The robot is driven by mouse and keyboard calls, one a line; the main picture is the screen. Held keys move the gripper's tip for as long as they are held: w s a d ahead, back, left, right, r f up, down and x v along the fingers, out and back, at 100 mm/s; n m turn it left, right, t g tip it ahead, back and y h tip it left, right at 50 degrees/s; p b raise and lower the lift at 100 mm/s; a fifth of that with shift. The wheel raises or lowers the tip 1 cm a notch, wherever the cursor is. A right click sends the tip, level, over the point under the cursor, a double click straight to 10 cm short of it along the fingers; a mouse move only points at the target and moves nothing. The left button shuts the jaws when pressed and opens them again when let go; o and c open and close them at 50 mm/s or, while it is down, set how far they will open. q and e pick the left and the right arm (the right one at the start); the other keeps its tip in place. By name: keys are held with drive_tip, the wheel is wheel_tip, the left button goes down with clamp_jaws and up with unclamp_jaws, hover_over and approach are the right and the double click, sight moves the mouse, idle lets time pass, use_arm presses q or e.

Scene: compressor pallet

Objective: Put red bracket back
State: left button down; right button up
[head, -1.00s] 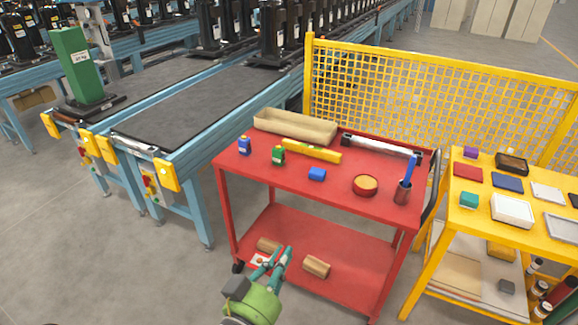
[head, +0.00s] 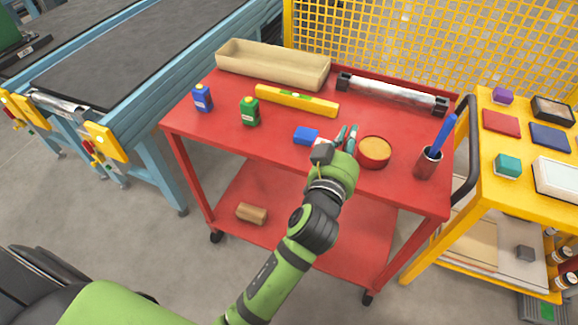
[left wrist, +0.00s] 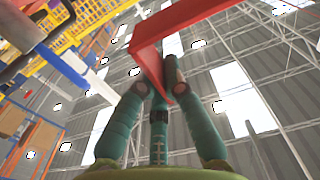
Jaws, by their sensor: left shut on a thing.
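The red bracket (left wrist: 185,25) is an L-shaped piece held between the fingertips of my left gripper in the left wrist view (left wrist: 160,85). In the head view my left gripper (head: 346,137) is over the front part of the red cart's top (head: 220,135), between the blue block and the round red tin. The bracket is mostly hidden there behind the hand. I cannot tell whether it touches the cart top. My right gripper is not in view.
A blue block (head: 306,136) and a round red tin (head: 374,152) lie close to the gripper. A yellow cart (head: 480,165) stands right.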

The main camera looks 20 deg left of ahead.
use_arm(q)
drive_tip(key=shift+w+a+f, duration=0.15)
drive_tip(key=shift+w+f, duration=0.05)
drive_tip(key=shift+f, duration=0.05)
drive_tip(key=shift+w+a+f+p, duration=0.15)
drive_tip(key=shift+a+f+p, duration=0.3)
drive_tip(key=shift+a, duration=0.5)
drive_tip(key=a+f, duration=0.1)
drive_tip(key=a, duration=0.1)
drive_tip(key=w+a+f, duration=0.1)
drive_tip(key=a+f, duration=0.1)
drive_tip(key=a, duration=0.1)
drive_tip(key=w+a+f, duration=0.1)
drive_tip(key=a+f, duration=0.1)
drive_tip(key=a, duration=0.1)
drive_tip(key=shift+a+f, duration=0.1)
drive_tip(key=shift+f, duration=0.05)
wheel_tip(320, 180, down, 4)
drive_tip(key=shift+f+b, duration=0.1)
drive_tip(key=shift+b, duration=0.45)
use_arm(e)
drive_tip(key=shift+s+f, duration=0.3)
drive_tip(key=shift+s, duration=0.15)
use_arm(q)
drive_tip(key=c, duration=1.4)
unclamp_jaws()
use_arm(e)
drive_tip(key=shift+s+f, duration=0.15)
use_arm(q)
drive_tip(key=shift+o, duration=0.2)
